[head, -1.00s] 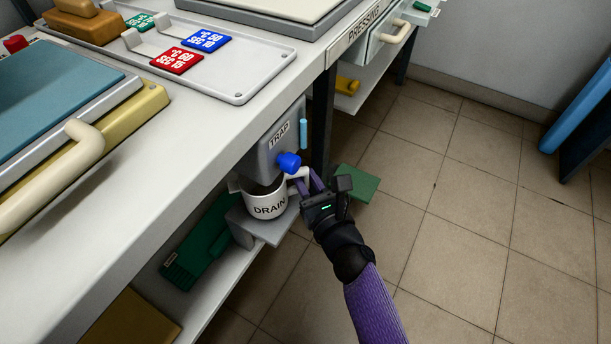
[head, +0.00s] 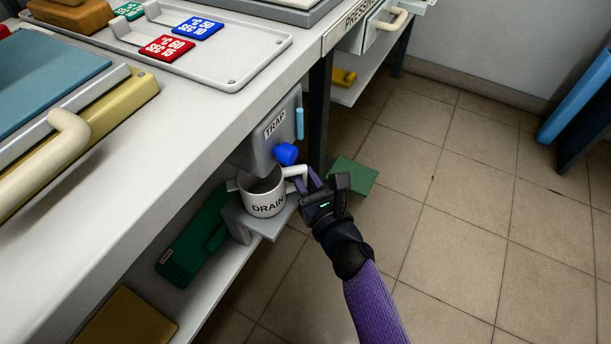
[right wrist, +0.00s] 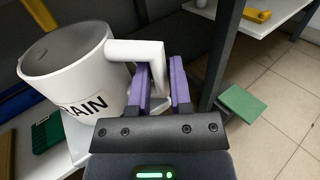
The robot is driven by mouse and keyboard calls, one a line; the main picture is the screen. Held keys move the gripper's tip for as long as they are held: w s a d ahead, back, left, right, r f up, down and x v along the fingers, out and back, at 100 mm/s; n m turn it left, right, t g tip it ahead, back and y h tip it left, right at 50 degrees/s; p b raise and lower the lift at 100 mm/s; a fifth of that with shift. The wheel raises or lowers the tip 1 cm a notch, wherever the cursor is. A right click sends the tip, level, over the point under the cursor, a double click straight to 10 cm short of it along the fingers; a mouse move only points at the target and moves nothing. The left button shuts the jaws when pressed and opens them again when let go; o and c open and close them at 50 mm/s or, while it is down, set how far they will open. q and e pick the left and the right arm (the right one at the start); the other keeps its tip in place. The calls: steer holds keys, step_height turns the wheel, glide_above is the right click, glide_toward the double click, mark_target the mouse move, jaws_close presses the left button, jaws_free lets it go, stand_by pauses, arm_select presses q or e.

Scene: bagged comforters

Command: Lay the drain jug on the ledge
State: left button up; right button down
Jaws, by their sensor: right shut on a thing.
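The white drain jug (head: 262,194), marked DRAIN, is upright below the grey trap box (head: 277,132). It also shows close up in the right wrist view (right wrist: 75,65). My right gripper (head: 309,184) is shut on the jug's handle, with its purple fingers (right wrist: 165,88) on either side of the handle's vertical bar. The small grey ledge (head: 257,220) is under the jug. I cannot tell whether the jug's base touches the ledge. My left gripper is not in view.
A blue knob (head: 286,154) on the trap box is just above the handle. A white table (head: 190,140) overhangs on the left. A lower shelf holds a green case (head: 190,245). A green block (head: 354,177) lies beyond the gripper.

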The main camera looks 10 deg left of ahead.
steer(key=shift+f, duration=0.15)
jaws_free()
stand_by(0.4)
steer(key=shift+s+d+r+p, duration=0.25)
steer(key=shift+s+r+p, duration=0.1)
steer(key=shift+s+p, duration=0.05)
steer(key=shift+s+d+r+p, duration=0.4)
steer(key=shift+s+d+p, duration=0.25)
steer(key=shift+s, duration=0.2)
steer(key=shift+s+d+r+p, duration=0.35)
steer(key=shift+s+d+p, duration=0.15)
steer(key=shift+s+p, duration=0.25)
steer(key=shift+s, duration=0.1)
